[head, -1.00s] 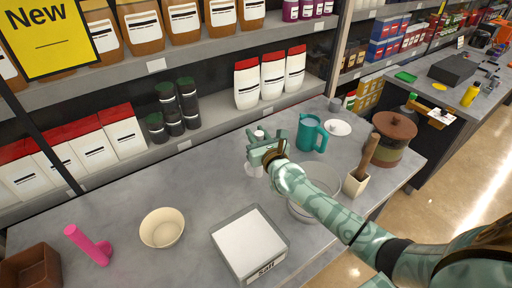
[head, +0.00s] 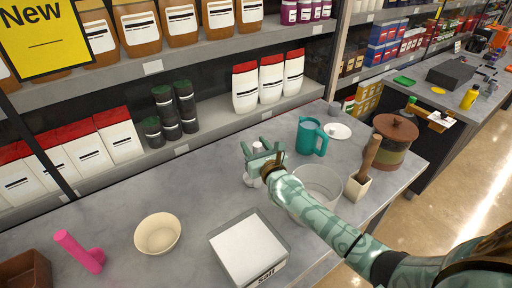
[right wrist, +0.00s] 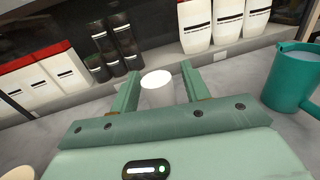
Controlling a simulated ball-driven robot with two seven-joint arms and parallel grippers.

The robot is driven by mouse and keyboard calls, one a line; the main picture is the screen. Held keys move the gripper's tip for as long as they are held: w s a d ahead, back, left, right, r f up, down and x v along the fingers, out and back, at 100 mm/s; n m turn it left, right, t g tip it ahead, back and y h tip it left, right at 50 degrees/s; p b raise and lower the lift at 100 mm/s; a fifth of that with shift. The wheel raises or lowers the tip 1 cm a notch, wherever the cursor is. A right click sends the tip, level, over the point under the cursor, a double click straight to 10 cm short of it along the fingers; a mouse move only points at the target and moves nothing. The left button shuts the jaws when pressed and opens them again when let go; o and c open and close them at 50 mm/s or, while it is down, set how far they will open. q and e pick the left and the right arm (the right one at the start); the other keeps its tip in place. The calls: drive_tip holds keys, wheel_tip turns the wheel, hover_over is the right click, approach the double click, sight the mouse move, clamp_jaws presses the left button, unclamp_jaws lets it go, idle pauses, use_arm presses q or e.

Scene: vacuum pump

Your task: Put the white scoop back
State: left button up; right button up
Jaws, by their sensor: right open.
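A white, round-topped upright thing (right wrist: 157,88) stands between the fingers of my right gripper in the right wrist view; it looks cylindrical, and I cannot tell whether it is the scoop. My right gripper (right wrist: 160,74) is open around it, with a gap to each finger. In the head view the right gripper (head: 260,147) is over the table behind a clear bowl (head: 318,184), and the pale top of the thing (head: 257,148) shows between the fingers. Its lower part is partly hidden by the hand. My left gripper is not in view.
A teal pitcher (head: 307,138) and a white saucer (head: 338,131) stand right of the gripper. A salt box (head: 247,247), cream bowl (head: 158,234) and pink tool (head: 80,252) are in front and left.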

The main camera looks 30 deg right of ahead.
drive_tip(key=shift+r, duration=0.25)
drive_tip(key=s, duration=1.2)
drive_tip(key=shift+a+p, duration=0.35)
drive_tip(key=shift+p, duration=0.1)
drive_tip(key=shift+f, duration=0.1)
